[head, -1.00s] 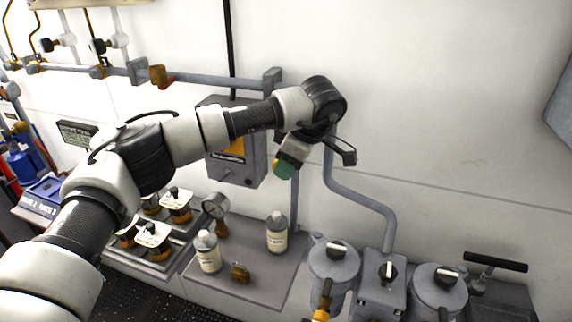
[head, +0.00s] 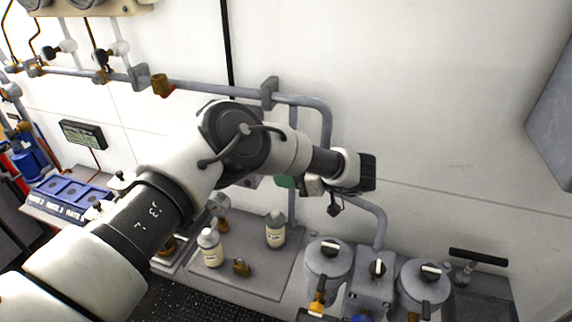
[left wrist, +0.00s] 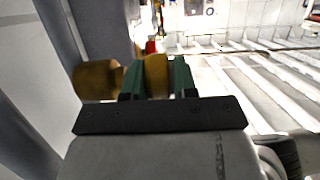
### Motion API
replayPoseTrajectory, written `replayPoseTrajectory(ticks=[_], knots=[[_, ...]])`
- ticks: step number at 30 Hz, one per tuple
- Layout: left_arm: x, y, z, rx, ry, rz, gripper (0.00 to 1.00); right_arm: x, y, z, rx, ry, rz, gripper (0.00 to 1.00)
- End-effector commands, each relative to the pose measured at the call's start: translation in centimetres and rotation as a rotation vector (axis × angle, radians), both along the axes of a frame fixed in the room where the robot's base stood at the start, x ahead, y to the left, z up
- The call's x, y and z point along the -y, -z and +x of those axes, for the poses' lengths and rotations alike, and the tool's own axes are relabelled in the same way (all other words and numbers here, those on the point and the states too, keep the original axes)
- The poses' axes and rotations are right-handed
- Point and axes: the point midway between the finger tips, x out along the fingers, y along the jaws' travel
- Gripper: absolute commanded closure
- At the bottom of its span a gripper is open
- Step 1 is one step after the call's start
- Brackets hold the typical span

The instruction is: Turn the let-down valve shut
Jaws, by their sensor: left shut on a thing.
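My left gripper (left wrist: 157,80) has green fingers, shut on a rounded brass-coloured piece (left wrist: 157,70) in the left wrist view. A second brass-coloured cylinder (left wrist: 95,80) sits just left of the fingers, beside a grey upright surface. In the head view, only a bit of the green fingers (head: 286,182) shows beside the vertical grey pipe (head: 292,205); my forearm and wrist hide the rest. The held piece is hidden in the head view, and its turn angle cannot be told. No label naming the let-down valve is readable. My right gripper is not in view.
Grey canisters with black-and-white knobs (head: 329,249) stand to the right. A blue panel (head: 68,195) is at the left.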

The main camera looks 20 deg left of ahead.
Motion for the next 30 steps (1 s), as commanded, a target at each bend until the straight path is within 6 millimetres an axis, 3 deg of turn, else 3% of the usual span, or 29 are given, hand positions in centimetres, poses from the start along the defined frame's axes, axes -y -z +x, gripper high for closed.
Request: replayPoseTrajectory(ticks=[9, 26, 27, 30], knots=[[0.1, 0.0, 0.0, 0.008, 0.001, 0.135, 0.96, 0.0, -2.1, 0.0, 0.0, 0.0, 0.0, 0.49], [0.0, 0.3, 0.0, 0.007, 0.001, 0.164, 0.96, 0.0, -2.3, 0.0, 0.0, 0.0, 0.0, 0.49], [0.0, 0.3, 0.0, 0.007, 0.0, 0.163, 0.71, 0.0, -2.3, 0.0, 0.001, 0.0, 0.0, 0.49], [0.0, 0.3, 0.0, 0.006, 0.0, 0.163, 0.55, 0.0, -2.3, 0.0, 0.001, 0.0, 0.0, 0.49]])
